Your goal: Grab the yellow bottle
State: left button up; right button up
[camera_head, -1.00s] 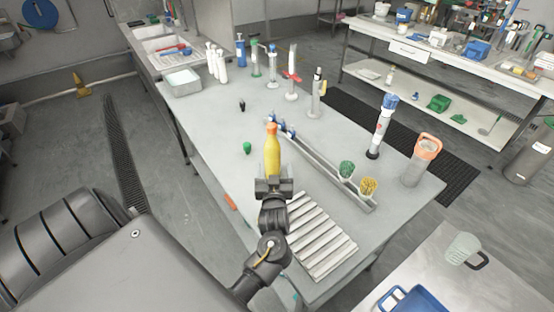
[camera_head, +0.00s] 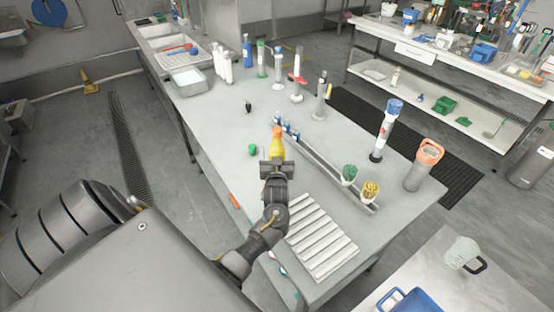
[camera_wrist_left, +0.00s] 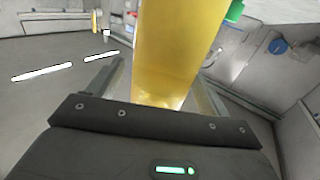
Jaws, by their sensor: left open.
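The yellow bottle (camera_head: 277,146) with an orange cap stands on the grey table (camera_head: 212,117), upright as far as I can tell. Its lower part is hidden behind my left gripper (camera_head: 277,162) in the head view. In the left wrist view the bottle (camera_wrist_left: 172,50) fills the middle, between the two fingers of my left gripper (camera_wrist_left: 158,95). The fingers are open, one on each side of the bottle, with gaps visible. My right gripper is not in view.
A small green object (camera_head: 253,150) lies left of the bottle. A long rack (camera_head: 325,170) with green and yellow bundles runs to the right. A ribbed white tray (camera_head: 322,238) lies near the front. White bottles (camera_head: 224,66) stand at the back.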

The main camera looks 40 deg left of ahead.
pick_arm(q)
jog(key=shift+x, duration=0.95)
jog(key=c, duration=1.5)
jog(key=shift+c, duration=0.4)
